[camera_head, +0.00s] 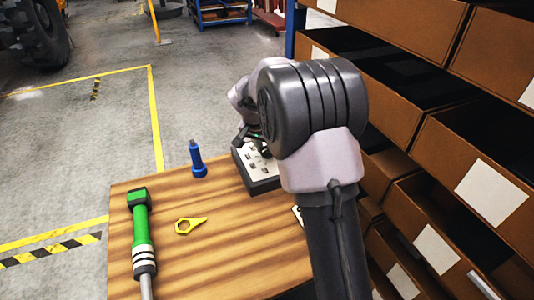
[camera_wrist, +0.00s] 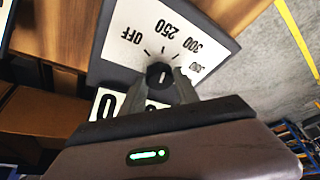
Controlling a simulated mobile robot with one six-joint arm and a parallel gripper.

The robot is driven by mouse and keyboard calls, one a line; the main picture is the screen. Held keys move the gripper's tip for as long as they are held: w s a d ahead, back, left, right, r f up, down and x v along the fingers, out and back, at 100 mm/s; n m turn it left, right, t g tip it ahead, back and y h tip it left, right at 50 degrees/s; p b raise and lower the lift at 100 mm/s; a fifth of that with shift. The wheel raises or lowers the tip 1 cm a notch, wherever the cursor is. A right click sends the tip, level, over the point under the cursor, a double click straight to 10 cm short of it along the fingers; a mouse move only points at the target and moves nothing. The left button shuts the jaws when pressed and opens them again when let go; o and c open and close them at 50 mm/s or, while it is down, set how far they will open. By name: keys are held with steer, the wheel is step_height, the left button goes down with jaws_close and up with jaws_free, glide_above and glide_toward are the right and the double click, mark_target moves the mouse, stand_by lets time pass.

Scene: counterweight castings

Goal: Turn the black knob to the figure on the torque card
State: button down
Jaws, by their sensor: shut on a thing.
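In the wrist view the black knob (camera_wrist: 159,74) sits on a white dial plate (camera_wrist: 125,55) in a dark box. The printing appears rotated; I read OFF, 250 and 300, and a further figure at the right is unclear. My gripper (camera_wrist: 163,83) is shut on the knob, one finger on each side. A small pale mark shows on the knob, but its exact setting is unclear. A white card (camera_wrist: 106,104) with large black figures, one a 0, is partly hidden behind my gripper. The dial box (camera_head: 262,183) also shows in the head view, partly behind my arm.
On the wooden table (camera_head: 230,235) lie a green-handled tool (camera_head: 141,225) and a yellow ring tool (camera_head: 190,225); a blue tool (camera_head: 197,160) stands upright. Brown shelf bins (camera_head: 480,150) crowd the right side. The table's front middle is clear.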

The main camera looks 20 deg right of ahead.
steer(key=m+g, duration=0.1)
steer(key=m, duration=0.2)
steer(key=shift+w+a+m+h, duration=0.1)
steer(key=shift+m+h, duration=0.3)
steer(key=m+g+p, duration=0.1)
steer(key=m, duration=0.2)
steer(key=shift+w+r+m+g, duration=0.1)
steer(key=shift+m+g, duration=0.2)
steer(key=shift+g, duration=0.1)
steer(key=m+g+p, duration=0.2)
steer(key=m+p, duration=0.2)
steer(key=m, duration=0.1)
steer(key=shift+w, duration=0.15)
steer(key=shift+m+g+y+p, duration=0.3)
steer(key=shift+m+g+p, duration=0.1)
steer(key=shift+m+p, duration=1.15)
steer(key=c, duration=0.9)
jaws_free()
steer(key=shift+w, duration=0.1)
